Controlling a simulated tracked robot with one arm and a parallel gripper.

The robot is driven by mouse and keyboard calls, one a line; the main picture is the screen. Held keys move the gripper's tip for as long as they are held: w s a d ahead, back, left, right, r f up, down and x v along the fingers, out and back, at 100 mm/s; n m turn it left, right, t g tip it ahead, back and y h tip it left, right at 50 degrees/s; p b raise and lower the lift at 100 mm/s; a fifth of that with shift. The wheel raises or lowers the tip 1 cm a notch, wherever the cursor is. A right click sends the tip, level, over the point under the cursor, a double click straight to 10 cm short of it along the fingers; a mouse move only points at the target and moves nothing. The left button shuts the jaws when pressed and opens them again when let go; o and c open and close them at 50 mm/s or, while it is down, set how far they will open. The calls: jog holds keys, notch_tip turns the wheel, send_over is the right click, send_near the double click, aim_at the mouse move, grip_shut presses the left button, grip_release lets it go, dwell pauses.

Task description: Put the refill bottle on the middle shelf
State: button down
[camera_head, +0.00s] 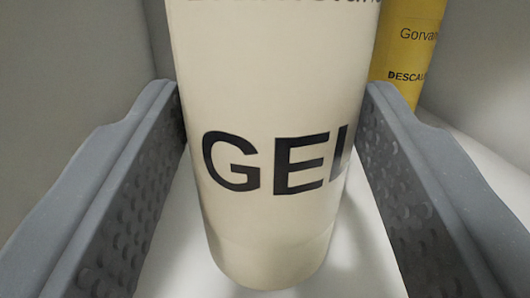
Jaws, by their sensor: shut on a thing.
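A cream bottle (270,225) with large black "GEL" lettering stands upright between the two grey fingers of my gripper (272,95). My gripper is shut on it, with a finger on each side. The word "refill" cannot be read; the bottle's top and upper lettering are cut off by the frame. The bottle's base is near a white surface (185,265). I cannot tell whether it touches that surface. I cannot tell which shelf, if any, this surface is.
A yellow container (412,50) with "DESCAL" lettering stands behind the bottle at the right, close to the right finger. Grey-white walls (75,65) show at the left and the back. The white floor right of the yellow container looks bare.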

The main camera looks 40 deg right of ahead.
aim_at(268, 252)
jog(key=shift+w+d+f, duration=0.2)
jog(key=shift+w+d, duration=0.05)
jog(key=shift+f+b, duration=0.75)
jog(key=shift+f, duration=0.8)
jog(key=shift+f, duration=0.2)
jog(key=c, duration=0.6)
grip_release()
jog(key=shift+c, duration=0.2)
jog(key=shift+r, duration=0.15)
jog(key=shift+s+a, duration=0.2)
jog(key=shift+a, duration=0.05)
jog(key=p+v, duration=0.2)
jog(key=v, duration=0.9)
jog(key=shift+s+a, duration=0.15)
jog(key=shift+s, duration=0.05)
jog(key=shift+w, duration=0.1)
